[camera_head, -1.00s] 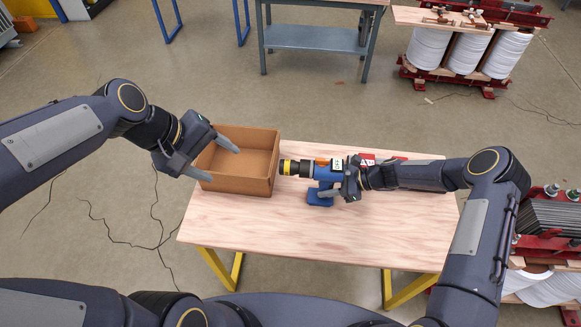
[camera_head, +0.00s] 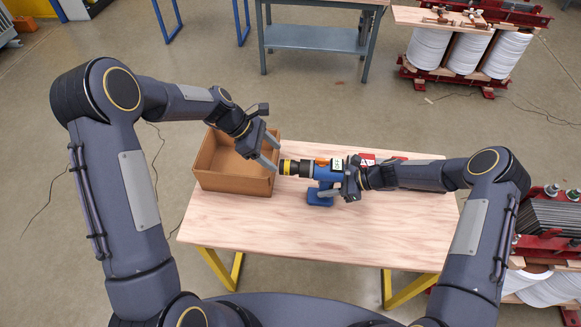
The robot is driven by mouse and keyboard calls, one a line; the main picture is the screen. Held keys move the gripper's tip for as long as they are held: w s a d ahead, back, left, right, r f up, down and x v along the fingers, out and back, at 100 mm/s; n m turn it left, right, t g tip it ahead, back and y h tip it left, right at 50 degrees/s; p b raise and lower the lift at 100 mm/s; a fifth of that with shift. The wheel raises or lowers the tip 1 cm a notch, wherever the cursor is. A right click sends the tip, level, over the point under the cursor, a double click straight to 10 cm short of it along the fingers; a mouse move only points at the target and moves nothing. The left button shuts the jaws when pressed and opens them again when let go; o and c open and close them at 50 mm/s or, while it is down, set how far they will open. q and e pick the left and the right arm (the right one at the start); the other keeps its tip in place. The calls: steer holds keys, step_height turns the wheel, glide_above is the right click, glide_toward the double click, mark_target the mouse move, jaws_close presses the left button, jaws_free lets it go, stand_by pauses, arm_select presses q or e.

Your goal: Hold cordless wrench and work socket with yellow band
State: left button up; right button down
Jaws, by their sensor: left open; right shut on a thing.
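The cordless wrench (camera_head: 322,172) is blue and black and lies on its side over the table, nose pointing left, with its blue battery foot (camera_head: 319,196) toward the front. The work socket with yellow band (camera_head: 287,167) is at the wrench's left end. My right gripper (camera_head: 343,188) is shut on the wrench at its right end. My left gripper (camera_head: 272,153) is open and empty, just left of and behind the socket, with its fingers pointing toward it. I cannot tell if a finger touches the socket.
An open brown box (camera_head: 235,182) stands on the left of the wooden table (camera_head: 310,235), partly under my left gripper. A red item (camera_head: 367,159) lies behind my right gripper. The table's front half is clear. Another workbench (camera_head: 315,38) stands farther back.

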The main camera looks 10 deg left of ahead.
mark_target(284, 167)
arm_select(q)
steer(key=shift+x, duration=3.8)
steer(key=shift+c, duration=0.4)
jaws_close()
steer(key=shift+a, duration=0.3)
steer(key=shift+a, duration=0.3)
steer(key=shift+s+a, duration=0.1)
steer(key=shift+a, duration=1.65)
step_height(284, 167, up, 9)
steer(key=a, duration=0.2)
